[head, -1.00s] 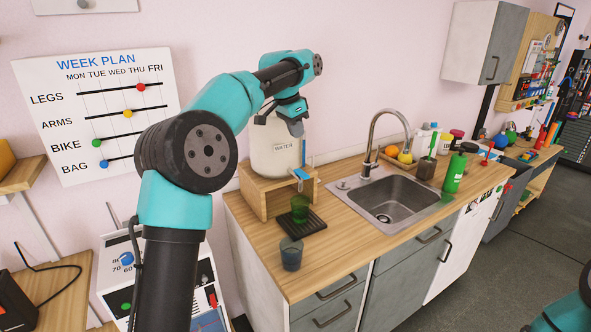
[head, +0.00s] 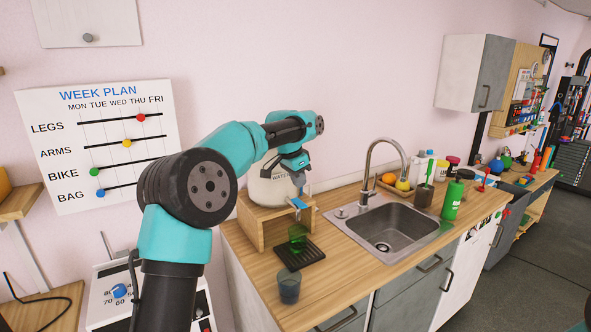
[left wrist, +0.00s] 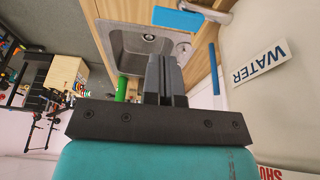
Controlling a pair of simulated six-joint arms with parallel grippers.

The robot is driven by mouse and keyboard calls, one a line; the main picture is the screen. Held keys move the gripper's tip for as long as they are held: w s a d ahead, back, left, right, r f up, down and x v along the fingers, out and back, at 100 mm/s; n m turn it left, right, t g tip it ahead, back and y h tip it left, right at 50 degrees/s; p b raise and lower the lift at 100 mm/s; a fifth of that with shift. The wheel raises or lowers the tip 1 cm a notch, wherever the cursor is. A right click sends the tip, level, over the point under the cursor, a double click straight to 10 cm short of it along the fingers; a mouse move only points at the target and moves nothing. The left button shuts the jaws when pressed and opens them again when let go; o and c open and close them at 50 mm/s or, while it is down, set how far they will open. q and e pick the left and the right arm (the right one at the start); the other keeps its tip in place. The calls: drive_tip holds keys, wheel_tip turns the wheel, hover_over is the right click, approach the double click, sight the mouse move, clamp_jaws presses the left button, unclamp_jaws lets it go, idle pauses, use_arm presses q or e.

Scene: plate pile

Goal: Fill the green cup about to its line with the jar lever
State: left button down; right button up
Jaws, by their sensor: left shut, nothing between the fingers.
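The white jar (head: 266,190) labelled WATER stands on a wooden stand. A blue lever tab (head: 299,203) sits at its spout, in front of the jar. The tab also shows at the top of the left wrist view (left wrist: 178,20). The green cup (head: 298,240) stands upright on a dark ribbed tray (head: 313,253) below the spout; its line and fill level are too small to tell. My left gripper (head: 299,184) is shut and empty, in front of the jar just above the lever. In the left wrist view its fingers (left wrist: 165,80) point toward the tab, with a visible gap.
A sink (head: 383,245) with a tall faucet lies to the right. A green bottle (head: 452,201) and a fruit box stand beyond it.

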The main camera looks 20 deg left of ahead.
sight(303, 205)
use_arm(q)
drive_tip(key=x, duration=0.4)
drive_tip(key=s+x, duration=0.1)
drive_tip(key=x, duration=0.1)
drive_tip(key=shift+w+a+f, duration=0.15)
drive_tip(key=shift+a+f, duration=0.1)
drive_tip(key=shift+f, duration=0.15)
